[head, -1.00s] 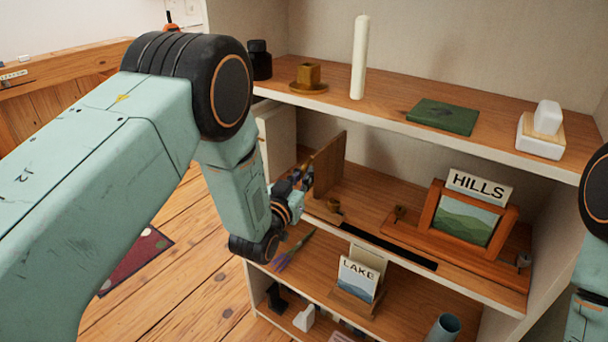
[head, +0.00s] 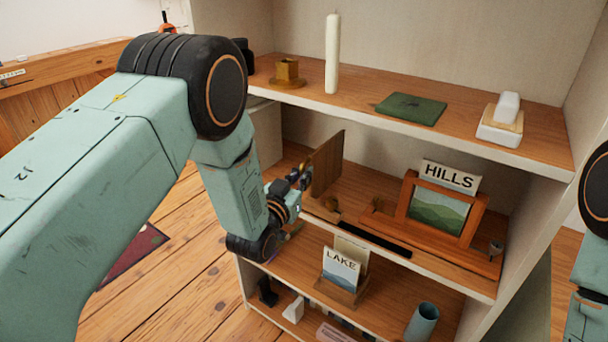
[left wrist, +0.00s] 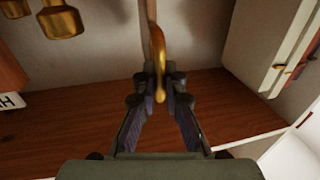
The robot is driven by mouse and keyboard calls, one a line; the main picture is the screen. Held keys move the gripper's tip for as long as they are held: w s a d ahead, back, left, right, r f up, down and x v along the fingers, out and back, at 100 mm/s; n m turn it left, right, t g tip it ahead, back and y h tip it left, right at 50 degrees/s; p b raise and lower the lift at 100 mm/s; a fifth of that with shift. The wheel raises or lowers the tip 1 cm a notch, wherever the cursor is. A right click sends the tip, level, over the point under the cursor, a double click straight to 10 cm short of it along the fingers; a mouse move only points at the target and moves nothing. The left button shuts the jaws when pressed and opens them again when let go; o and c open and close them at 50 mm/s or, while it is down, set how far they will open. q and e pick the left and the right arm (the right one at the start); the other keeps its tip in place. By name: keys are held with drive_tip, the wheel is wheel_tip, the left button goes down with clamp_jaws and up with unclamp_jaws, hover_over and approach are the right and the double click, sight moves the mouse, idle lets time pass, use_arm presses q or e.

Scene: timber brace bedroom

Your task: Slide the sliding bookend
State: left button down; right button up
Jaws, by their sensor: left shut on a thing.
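The sliding bookend is an upright wooden panel (head: 327,163) on the middle shelf, seen at an angle, with a dark slot (head: 375,239) running to its right. My left gripper (head: 303,178) is at the panel's left side. In the left wrist view the gripper (left wrist: 160,84) is shut on the bookend's curved brass handle (left wrist: 158,50). The panel's narrow edge (left wrist: 149,12) shows behind the handle. The panel's foot is partly hidden. Of my right arm only links show at the right edge; its gripper is out of view.
A wooden stand with a HILLS card (head: 449,177) and landscape picture is right of the slot. A small brass knob (head: 330,203) sits near the panel's foot. The top shelf holds a white candle (head: 332,55) and green book (head: 410,108). A LAKE card (head: 341,268) stands below.

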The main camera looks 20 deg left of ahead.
use_arm(q)
drive_tip(key=c, duration=1.5)
unclamp_jaws()
drive_tip(key=shift+a+f, duration=0.1)
drive_tip(key=shift+a, duration=0.15)
drive_tip(key=shift+o, duration=0.4)
drive_tip(key=shift+d, duration=0.15)
drive_tip(key=s+a, duration=0.1)
drive_tip(key=s, duration=1)
drive_tip(key=shift+s+a, duration=0.4)
drive_tip(key=shift+s, duration=0.1)
